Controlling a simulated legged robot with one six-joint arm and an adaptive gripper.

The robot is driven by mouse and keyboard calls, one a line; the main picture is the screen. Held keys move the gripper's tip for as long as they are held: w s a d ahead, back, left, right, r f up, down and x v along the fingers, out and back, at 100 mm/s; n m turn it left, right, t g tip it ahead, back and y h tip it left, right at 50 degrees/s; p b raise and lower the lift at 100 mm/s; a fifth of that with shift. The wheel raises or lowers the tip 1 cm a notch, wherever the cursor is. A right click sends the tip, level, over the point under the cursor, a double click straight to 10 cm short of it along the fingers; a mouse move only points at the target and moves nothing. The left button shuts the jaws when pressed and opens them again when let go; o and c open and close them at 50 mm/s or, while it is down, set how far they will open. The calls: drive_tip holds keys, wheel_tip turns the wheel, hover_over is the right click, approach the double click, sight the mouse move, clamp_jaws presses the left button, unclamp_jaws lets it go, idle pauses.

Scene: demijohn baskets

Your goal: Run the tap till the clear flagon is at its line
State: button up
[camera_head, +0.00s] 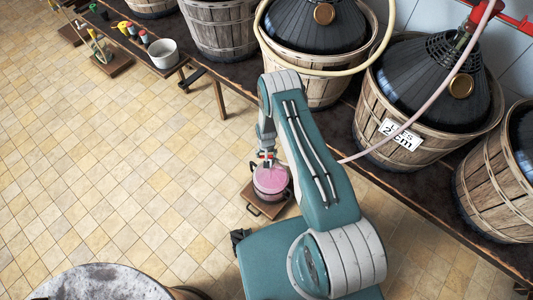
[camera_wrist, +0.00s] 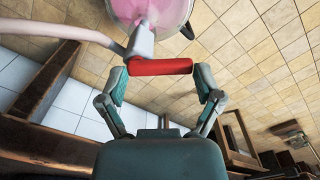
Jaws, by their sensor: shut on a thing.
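The clear flagon (camera_head: 270,181) stands on a small wooden stand on the floor, with pink liquid showing in it; part of it shows at the top of the wrist view (camera_wrist: 165,10). I cannot make out its line or exact level. A grey tap (camera_wrist: 141,40) with a red handle (camera_wrist: 160,67) sits at the end of a pale pink hose (camera_wrist: 60,31), over the flagon. My gripper (camera_wrist: 160,78) is shut on the red handle, one finger at each end; in the head view my gripper (camera_head: 266,148) is just above the flagon. I cannot tell whether liquid is running.
Demijohns in wooden baskets stand along a dark bench (camera_head: 375,172). The hose runs from a red-capped demijohn (camera_head: 440,78) with a paper label, behind my arm.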

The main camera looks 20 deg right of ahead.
drive_tip(key=shift+s+f+n, duration=0.1)
drive_tip(key=shift+s+n, duration=0.2)
drive_tip(key=shift+n, duration=0.65)
drive_tip(key=shift+s+n, duration=0.25)
drive_tip(key=shift+n, duration=0.7)
drive_tip(key=o, duration=0.9)
drive_tip(key=shift+w, duration=0.1)
drive_tip(key=shift+r, duration=0.3)
wheel_tip(320, 180, up, 11)
drive_tip(key=shift+r, duration=0.15)
